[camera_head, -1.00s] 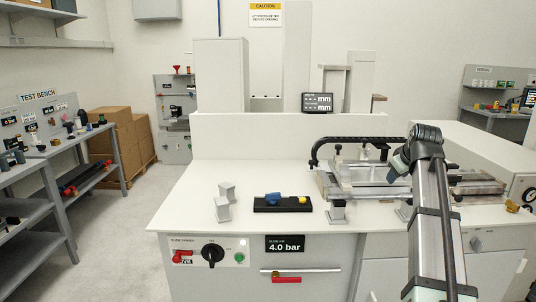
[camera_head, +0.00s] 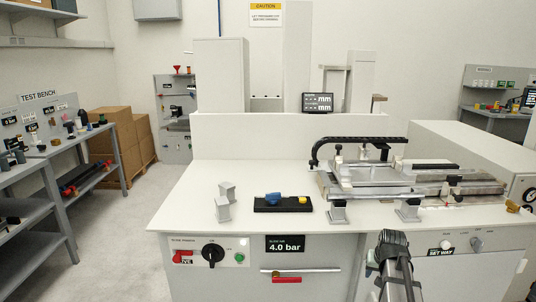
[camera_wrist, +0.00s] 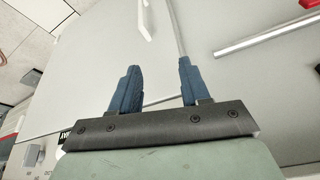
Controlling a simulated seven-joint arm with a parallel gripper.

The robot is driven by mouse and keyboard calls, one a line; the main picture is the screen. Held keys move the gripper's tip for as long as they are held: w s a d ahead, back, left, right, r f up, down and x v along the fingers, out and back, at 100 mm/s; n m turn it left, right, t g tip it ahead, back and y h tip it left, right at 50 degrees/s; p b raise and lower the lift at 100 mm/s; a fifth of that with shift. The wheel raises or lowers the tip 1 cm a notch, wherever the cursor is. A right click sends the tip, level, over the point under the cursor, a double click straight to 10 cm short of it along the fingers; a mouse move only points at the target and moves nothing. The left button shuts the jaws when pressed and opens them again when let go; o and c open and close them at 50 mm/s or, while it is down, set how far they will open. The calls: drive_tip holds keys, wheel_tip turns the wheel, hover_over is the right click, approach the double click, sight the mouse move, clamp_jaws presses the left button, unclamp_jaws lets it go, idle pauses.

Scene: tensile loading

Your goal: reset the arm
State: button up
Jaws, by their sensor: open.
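My gripper (camera_wrist: 158,82) shows in the wrist view with two blue fingers spread apart and nothing between them. Beyond the fingers is the pale grey front of the bench cabinet (camera_wrist: 90,50). In the head view my arm is low at the front right, in front of the cabinet, and the gripper's fingers cannot be made out there. The metal fixture (camera_head: 390,183) with a black curved handle on top stands on the right of the white bench top (camera_head: 205,180), fully in sight.
A long bar handle (camera_head: 300,270) sticks out from the cabinet front.

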drive_tip(key=s+a+f+n+g+y, duration=0.1)
drive_tip(key=s+a+f+g, duration=0.3)
drive_tip(key=s+f, duration=0.7)
drive_tip(key=s+a+f+g, duration=0.1)
drive_tip(key=s+a+f, duration=0.5)
drive_tip(key=f, duration=0.8)
drive_tip(key=s+a+f+g, duration=0.2)
drive_tip(key=s+f, duration=0.3)
drive_tip(key=s, duration=0.4)
drive_tip(key=s+a+f+n+g, duration=0.1)
drive_tip(key=s+a+f, duration=0.3)
drive_tip(key=s, duration=0.6)
drive_tip(key=s+a+f+n+g, duration=0.1)
drive_tip(key=s+a+f+g, duration=0.2)
drive_tip(key=s+f, duration=0.4)
drive_tip(key=s, duration=0.2)
drive_tip(key=shift+s+f, duration=0.25)
drive_tip(key=shift+s, duration=0.05)
